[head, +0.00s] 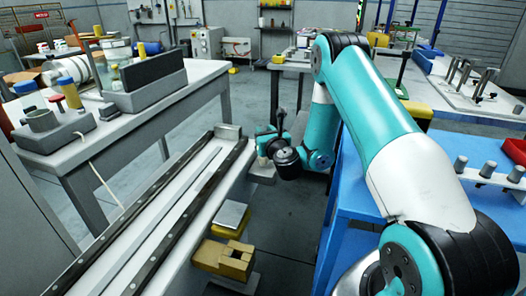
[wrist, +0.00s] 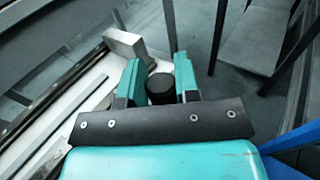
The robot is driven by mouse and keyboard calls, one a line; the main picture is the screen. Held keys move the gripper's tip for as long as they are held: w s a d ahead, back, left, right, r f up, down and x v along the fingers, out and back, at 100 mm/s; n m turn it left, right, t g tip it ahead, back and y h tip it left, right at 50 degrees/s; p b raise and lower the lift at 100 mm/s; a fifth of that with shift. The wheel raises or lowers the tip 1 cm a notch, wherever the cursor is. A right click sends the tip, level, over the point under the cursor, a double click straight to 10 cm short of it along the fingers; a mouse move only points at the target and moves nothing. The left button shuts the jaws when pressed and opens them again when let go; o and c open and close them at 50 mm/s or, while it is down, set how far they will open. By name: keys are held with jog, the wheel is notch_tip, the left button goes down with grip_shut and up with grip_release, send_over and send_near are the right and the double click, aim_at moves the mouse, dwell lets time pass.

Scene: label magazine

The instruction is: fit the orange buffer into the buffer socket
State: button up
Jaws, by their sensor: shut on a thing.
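My gripper (wrist: 159,82) has its two teal fingers closed on either side of a dark round piece (wrist: 160,91). I see only its black top, with no orange, so I cannot tell if it is the orange buffer. In the head view my gripper (head: 264,146) is low, just right of the far end of the long rail bed, and a small pale patch shows by its fingers. A grey block (head: 228,132) stands on the rail's far end and also shows in the wrist view (wrist: 125,44), left of my fingers. I cannot make out the buffer socket.
The pale rail bed (head: 150,225) with dark rails runs along the left. A small grey ledge (head: 262,173) lies below my gripper. A tan box (head: 223,258) sits lower down. A grey workbench (head: 115,125) is at left, a blue table (head: 352,200) at right.

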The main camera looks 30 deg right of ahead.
notch_tip(320, 180, down, 3)
jog(key=shift+d+r+b, duration=0.1)
jog(key=shift+r+b, duration=0.05)
jog(key=shift+b, duration=0.75)
jog(key=shift+a+r+b, duration=0.35)
jog(key=shift+b, duration=0.2)
jog(key=shift+c, duration=0.4)
jog(key=shift+s+a+r, duration=0.1)
jog(key=shift+a, duration=0.15)
jog(key=shift+d+f, duration=0.15)
jog(key=shift+f, duration=0.1)
jog(key=shift+r, duration=0.15)
jog(key=shift+d+f+b, duration=0.1)
jog(key=shift+f+b, duration=0.35)
jog(key=shift+b, duration=0.2)
jog(key=shift+f+b, duration=0.25)
jog(key=shift+b, duration=0.05)
jog(key=o, duration=1)
